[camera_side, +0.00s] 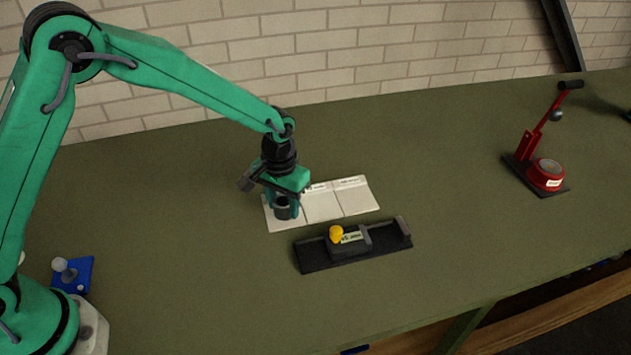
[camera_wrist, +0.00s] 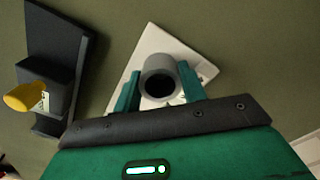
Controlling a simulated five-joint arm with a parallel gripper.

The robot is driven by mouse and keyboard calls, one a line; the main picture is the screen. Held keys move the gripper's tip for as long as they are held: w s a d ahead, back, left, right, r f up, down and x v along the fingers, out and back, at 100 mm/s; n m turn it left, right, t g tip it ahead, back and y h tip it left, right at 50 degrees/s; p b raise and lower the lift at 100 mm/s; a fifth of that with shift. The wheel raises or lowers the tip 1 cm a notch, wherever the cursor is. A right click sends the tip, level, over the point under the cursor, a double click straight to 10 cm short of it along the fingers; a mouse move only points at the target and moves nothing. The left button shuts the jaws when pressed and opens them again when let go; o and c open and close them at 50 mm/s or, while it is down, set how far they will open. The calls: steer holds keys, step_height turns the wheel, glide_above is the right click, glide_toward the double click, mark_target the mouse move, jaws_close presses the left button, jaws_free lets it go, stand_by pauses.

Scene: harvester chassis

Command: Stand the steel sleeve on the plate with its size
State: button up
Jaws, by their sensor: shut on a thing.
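The steel sleeve (camera_side: 283,212) is a short grey tube, upright between the fingers of my gripper (camera_side: 287,203). In the wrist view the sleeve (camera_wrist: 158,66) shows its dark round bore, with a green finger on each side. The sleeve is over the leftmost of the white plates (camera_side: 322,206), which lie side by side on the bench. I cannot tell whether its foot touches the plate. In the wrist view part of a white plate (camera_wrist: 151,43) shows behind the sleeve. The plate labels are too small to read, and my gripper hides part of the left plate.
A black fixture (camera_side: 314,259) with a sliding block and yellow knob (camera_side: 336,233) lies just in front of the plates. A red lever tool (camera_side: 546,174) stands far right. A blue piece (camera_side: 74,273) is at the lower left. The green bench between is clear.

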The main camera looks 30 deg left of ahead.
mark_target(283, 201)
steer(key=shift+f, duration=0.1)
steer(key=o, duration=1)
steer(key=shift+c, duration=0.2)
step_height(283, 201, up, 12)
stand_by(0.5)
